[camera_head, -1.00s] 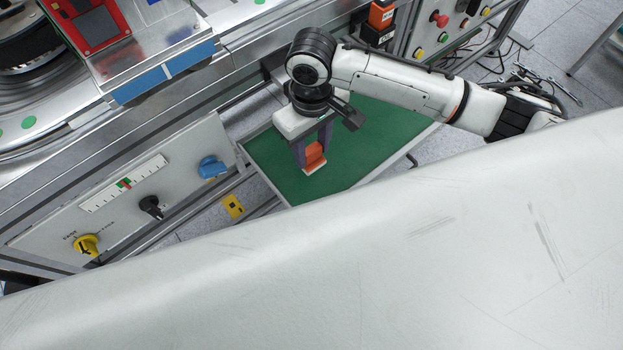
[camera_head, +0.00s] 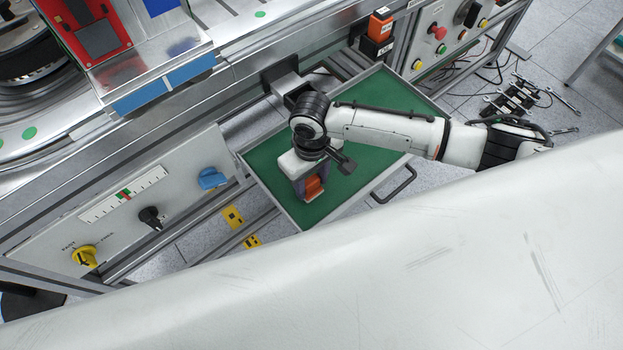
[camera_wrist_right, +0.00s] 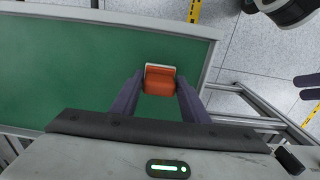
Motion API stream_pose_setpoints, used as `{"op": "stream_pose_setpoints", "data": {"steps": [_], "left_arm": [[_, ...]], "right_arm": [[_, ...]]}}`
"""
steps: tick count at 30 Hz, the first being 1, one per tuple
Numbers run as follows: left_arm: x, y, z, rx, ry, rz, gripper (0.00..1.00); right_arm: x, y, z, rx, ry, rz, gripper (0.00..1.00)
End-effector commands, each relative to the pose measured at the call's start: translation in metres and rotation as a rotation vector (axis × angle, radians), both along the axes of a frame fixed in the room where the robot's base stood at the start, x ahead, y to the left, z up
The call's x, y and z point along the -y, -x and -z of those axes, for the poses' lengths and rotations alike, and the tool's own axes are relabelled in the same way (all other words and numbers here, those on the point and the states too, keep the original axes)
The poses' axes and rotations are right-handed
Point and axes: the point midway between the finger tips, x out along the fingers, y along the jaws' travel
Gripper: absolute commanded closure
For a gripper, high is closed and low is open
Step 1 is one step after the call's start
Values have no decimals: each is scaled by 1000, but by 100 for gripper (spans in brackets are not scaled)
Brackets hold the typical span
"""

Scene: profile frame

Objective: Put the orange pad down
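The orange pad (camera_head: 314,187) is between the fingers of my right gripper (camera_head: 312,190), over the green-floored tray (camera_head: 268,160). In the right wrist view the pad (camera_wrist_right: 160,80) has a pale edge, and the fingers (camera_wrist_right: 160,88) close on its two sides. It is low over the green floor near the tray's front edge. I cannot tell whether it touches the floor. My left gripper is not in the head view; two dark fingers, likely its own (camera_wrist_right: 308,87), show at the right edge of the right wrist view.
The tray has a raised metal rim and a dark handle (camera_head: 395,185). A panel with a blue knob (camera_head: 211,178) stands left of it. An orange and black block (camera_head: 379,30) is behind it. The green floor around the gripper is mostly bare.

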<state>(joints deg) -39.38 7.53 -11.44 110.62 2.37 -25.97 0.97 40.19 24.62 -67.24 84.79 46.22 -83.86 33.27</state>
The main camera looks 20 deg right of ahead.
Motion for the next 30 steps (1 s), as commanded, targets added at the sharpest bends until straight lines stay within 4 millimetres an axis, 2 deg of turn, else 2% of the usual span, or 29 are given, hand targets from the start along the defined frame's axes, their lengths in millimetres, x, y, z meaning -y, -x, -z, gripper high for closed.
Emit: {"op": "stream_pose_setpoints", "data": {"steps": [1,2,11,17,18,21,30], "left_arm": [[0,1,2,-4,-1,-1,69],[-1,2,3,-6,-1,-1,69],[-2,2,4,-7,-4,-3,69],[-1,-2,17,2,-5,1,69],[0,-3,8,2,-5,3,69],[0,-2,2,1,-3,4,69],[1,-3,-4,9,2,1,69]], "right_arm": [[0,1,2,-4,1,0,49],[0,1,2,-3,1,0,44],[1,0,1,-1,1,0,44],[1,0,10,1,2,0,44],[0,-1,-4,3,-1,0,44],[1,-1,-29,2,-2,1,44],[5,-1,-85,2,-1,0,44]]}}
